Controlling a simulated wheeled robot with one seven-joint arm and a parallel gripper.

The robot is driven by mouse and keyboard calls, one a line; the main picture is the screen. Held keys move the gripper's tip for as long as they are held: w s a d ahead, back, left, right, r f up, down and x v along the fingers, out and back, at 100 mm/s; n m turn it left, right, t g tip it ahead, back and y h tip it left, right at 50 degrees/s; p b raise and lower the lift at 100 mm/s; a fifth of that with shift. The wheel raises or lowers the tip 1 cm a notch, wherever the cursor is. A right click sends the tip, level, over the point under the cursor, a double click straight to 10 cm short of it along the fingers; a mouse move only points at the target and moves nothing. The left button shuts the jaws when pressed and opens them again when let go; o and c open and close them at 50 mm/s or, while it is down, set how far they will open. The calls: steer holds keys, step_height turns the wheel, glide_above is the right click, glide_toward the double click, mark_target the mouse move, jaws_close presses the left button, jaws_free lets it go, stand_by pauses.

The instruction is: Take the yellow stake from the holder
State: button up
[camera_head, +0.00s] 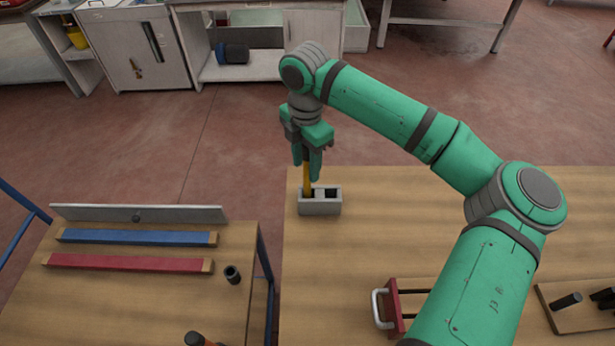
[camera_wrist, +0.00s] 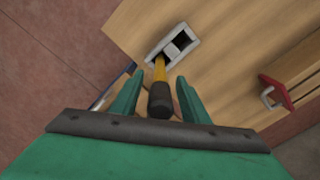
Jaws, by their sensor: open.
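The yellow stake (camera_head: 307,182) stands upright in the left slot of the grey two-slot holder (camera_head: 320,208). In the wrist view the stake (camera_wrist: 160,70) shows a yellow shaft with a black end (camera_wrist: 160,101) towards me, and its far end goes into the holder (camera_wrist: 165,40). The holder's other slot looks dark and empty. My gripper (camera_head: 307,172) points down over the holder. In the wrist view its two fingers (camera_wrist: 158,88) are apart, one on each side of the stake, with gaps visible beside the stake. The stake's lower part is hidden in the holder.
The holder sits near the left end of the right wooden table (camera_head: 400,230). A red piece with a metal handle (camera_head: 380,308) lies nearer the front. A left table holds a blue bar (camera_head: 135,237), a red bar (camera_head: 130,262) and a small dark cup (camera_head: 232,273). A gap separates the tables.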

steer(key=shift+f, duration=0.15)
jaws_close()
steer(key=shift+w, duration=0.1)
